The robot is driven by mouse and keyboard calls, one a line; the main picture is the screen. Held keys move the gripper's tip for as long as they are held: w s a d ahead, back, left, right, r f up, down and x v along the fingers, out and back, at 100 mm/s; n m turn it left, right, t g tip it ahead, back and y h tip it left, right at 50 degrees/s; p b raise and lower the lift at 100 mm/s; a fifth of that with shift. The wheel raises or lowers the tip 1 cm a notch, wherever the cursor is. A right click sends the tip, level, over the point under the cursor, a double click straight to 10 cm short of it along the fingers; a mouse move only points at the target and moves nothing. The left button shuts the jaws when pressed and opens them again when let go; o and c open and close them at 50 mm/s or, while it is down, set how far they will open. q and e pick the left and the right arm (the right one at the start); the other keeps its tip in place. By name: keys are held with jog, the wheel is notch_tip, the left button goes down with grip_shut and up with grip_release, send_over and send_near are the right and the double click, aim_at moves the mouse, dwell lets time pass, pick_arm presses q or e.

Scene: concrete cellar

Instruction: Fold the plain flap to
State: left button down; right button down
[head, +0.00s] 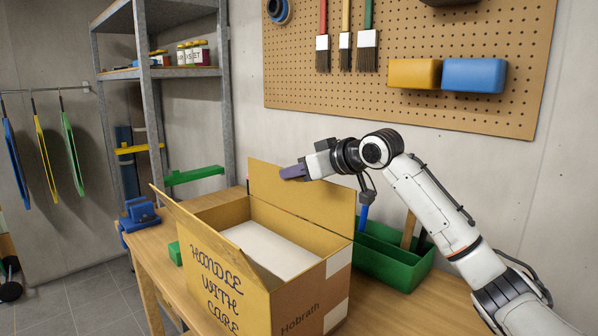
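An open cardboard box (308,270) stands on the wooden bench with a white content (268,248) inside. Its plain back flap (318,205) stands up along the wall side. The flap on the near left (215,262) also stands up, tilted outward, with "HANDLE WITH CARE" on its outer side. The near right face reads "Hobrath". My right gripper (293,172), with purple fingertips, is at the upper edge of the plain flap, near its left half. I cannot tell if it touches the flap or whether its fingers are parted. My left gripper is not in view.
A green tote (378,264) with handled tools stands right behind the box, under my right arm. A blue vise (139,215) and a small green block (175,253) are on the bench (158,252) at left. A pegboard (420,108) hangs above; metal shelving (150,100) stands behind.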

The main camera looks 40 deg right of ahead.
jog(key=shift+s+a+f+n+h, duration=0.15)
jog(key=shift+a+n+h, duration=0.35)
jog(key=shift+a+n, duration=0.35)
jog(key=shift+a, duration=0.1)
jog(key=c, duration=2)
grip_release()
jog(key=b+v, duration=0.3)
jog(key=v, duration=0.7)
